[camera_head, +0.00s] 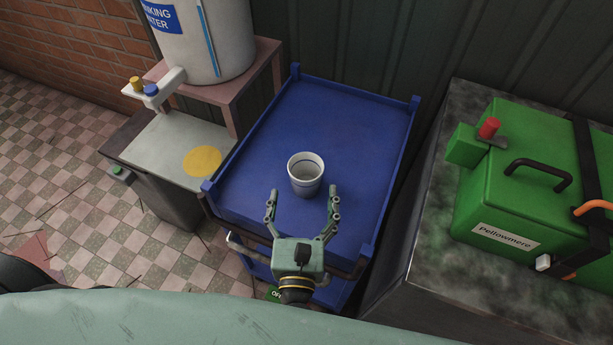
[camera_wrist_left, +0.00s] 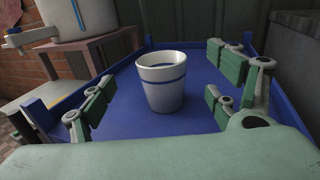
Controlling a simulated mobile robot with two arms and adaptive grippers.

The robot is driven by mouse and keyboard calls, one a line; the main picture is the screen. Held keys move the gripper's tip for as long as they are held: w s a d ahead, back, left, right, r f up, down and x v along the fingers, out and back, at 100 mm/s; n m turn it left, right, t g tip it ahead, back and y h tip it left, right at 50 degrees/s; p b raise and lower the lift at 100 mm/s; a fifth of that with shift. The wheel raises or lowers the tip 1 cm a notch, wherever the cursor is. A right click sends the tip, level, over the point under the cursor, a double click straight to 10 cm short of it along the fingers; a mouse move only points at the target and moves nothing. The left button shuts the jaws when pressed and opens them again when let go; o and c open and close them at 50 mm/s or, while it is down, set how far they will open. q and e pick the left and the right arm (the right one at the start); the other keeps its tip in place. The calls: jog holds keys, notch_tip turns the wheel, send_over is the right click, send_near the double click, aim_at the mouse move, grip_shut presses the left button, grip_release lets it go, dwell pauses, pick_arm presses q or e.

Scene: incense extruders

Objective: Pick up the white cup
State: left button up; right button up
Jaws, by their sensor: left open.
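The white cup (camera_head: 306,178) stands upright on the blue tray-like top of a cart (camera_head: 335,115). It has a blue band near its rim and looks empty inside. My left gripper (camera_head: 302,195) is open at the near side of the cup, its fingers spread to either side and pointing at it. In the left wrist view the cup (camera_wrist_left: 162,82) is centred between the open fingers (camera_wrist_left: 160,108), ahead of them and not touched. My right gripper does not show in either view.
A drinking water tank (camera_head: 212,40) with taps stands on a pinkish stand (camera_head: 262,62) at the left. A green Pellowmere box (camera_head: 520,190) sits on a dark mottled counter (camera_head: 440,240) at the right. The cart has raised edges and corner posts. Its top is otherwise clear.

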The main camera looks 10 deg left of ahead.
aim_at(307, 159)
pick_arm(q)
jog(key=shift+w+f+b, duration=0.25)
jog(key=shift+f+b, duration=0.05)
jog(key=shift+f, duration=0.45)
jog(key=shift+w+a+f, duration=0.1)
jog(key=shift+w+f, duration=0.05)
jog(key=shift+w, duration=0.1)
jog(key=w, duration=0.2)
jog(key=w+p, duration=0.1)
jog(key=w, duration=0.1)
jog(key=w+a+p, duration=0.1)
jog(key=w, duration=0.2)
jog(key=shift+f, duration=0.15)
jog(key=shift+w+f, duration=0.15)
jog(key=shift+w, duration=0.15)
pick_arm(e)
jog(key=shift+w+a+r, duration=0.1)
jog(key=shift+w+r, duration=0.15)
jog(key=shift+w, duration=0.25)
pick_arm(q)
jog(key=shift+c, duration=0.3)
jog(key=c, duration=1.4)
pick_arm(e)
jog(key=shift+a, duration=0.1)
